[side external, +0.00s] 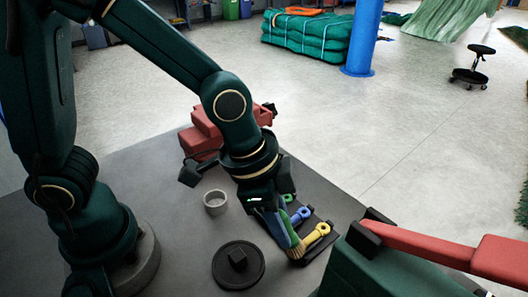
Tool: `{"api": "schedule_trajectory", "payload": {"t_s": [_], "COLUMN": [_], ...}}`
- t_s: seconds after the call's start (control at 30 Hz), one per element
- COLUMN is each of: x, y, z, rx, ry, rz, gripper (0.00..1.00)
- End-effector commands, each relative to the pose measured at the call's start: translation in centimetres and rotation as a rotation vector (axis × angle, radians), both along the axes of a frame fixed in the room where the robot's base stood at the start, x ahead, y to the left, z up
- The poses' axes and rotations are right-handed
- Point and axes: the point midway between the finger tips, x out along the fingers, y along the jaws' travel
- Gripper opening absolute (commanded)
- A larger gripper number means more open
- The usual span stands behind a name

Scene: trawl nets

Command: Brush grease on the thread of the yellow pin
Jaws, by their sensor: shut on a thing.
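The yellow pin (318,232) lies in a dark rack (318,252) on the grey table, its eye end toward the upper right. A blue pin (301,214) and a green pin (288,198) lie behind it in the same rack. My gripper (274,216) is shut on a brush (291,233) with a green and blue handle, pointing down. Its tan bristles (297,252) are at the lower-left end of the yellow pin. I cannot tell whether they touch the thread, which they and the brush hide. A small grey pot (215,202) stands open to the left.
A red object (203,136) stands at the table's back. A green box (365,268) and a red arm-like part (430,243) are close on the right. A blue column (364,38) is far off.

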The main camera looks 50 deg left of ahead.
Motion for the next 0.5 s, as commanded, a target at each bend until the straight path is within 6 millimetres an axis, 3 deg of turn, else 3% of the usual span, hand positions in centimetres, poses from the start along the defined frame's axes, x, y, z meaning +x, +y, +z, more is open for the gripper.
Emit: {"api": "schedule_trajectory", "payload": {"t_s": [0.07, 0.2, 0.5], "x": [-0.2, -0.1, -0.2], "y": [0.0, 0.1, 0.1], "z": [0.2, 3.2, 5.7], "rx": [-0.002, -0.001, 0.002], "ry": [-0.002, -0.009, -0.005], "rz": [0.000, 0.004, 0.003], "gripper": [0.00, 0.00, 0.00]}}
